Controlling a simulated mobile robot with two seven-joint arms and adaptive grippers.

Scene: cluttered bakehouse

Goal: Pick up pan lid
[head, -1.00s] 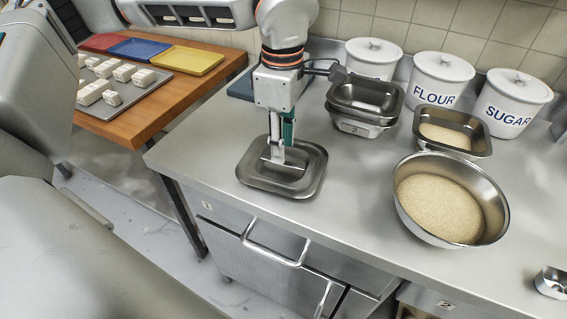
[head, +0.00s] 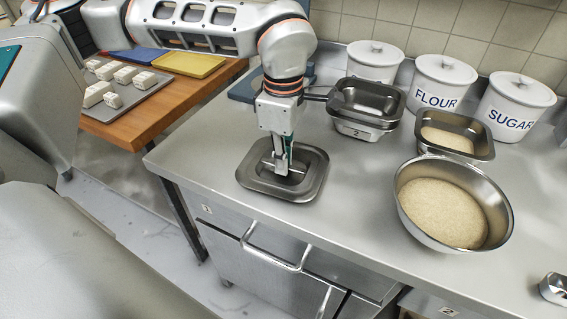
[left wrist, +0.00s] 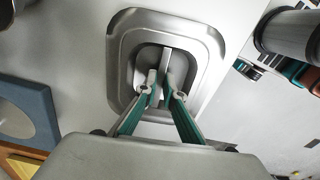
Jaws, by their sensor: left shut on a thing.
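The pan lid (head: 312,182) is a square, rounded metal lid with a recessed middle and a raised handle. It lies on the steel counter near its front left edge. My left gripper (head: 282,170) points down from above at the lid's middle, its fingers shut on the handle. In the left wrist view the two green-backed fingers (left wrist: 160,97) close on the handle inside the recess of the lid (left wrist: 122,60). I cannot tell whether the lid has any gap under it. My right gripper is not in view.
Stacked metal pans (head: 362,128) stand behind the lid. A bowl of grain-coloured contents (head: 407,207) and a filled pan (head: 484,150) are to the right. White FLOUR (head: 437,78) and SUGAR (head: 510,100) canisters line the wall. A wooden table (head: 150,122) with trays is at left.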

